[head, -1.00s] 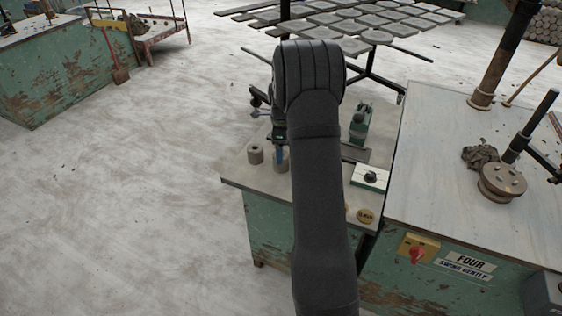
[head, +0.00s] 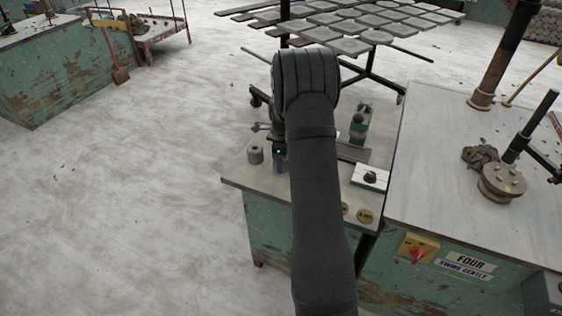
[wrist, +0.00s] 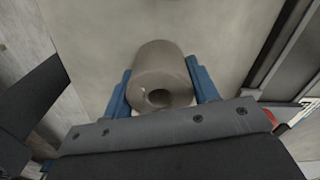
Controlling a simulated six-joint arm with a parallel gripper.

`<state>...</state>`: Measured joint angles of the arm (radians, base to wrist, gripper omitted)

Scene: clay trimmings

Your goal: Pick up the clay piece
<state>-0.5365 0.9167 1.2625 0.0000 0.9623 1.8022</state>
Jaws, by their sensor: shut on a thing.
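A grey-brown clay piece (wrist: 163,78), a short cylinder with a hole in its end, is between the two blue fingers of my gripper in the wrist view (wrist: 160,90). The gripper is shut on it, one finger on each side. In the head view my gripper (head: 279,164) is low over the small bench, partly behind my arm, and the held piece is hidden. I cannot tell whether the piece touches the bench top.
The small green bench (head: 236,178) also holds a green device (head: 361,122), a white block with a dark knob (head: 371,177) and round tan discs (head: 365,216). A taller green cabinet (head: 430,170) stands to the right. A rack of grey slabs (head: 375,22) stands behind. Open floor lies left.

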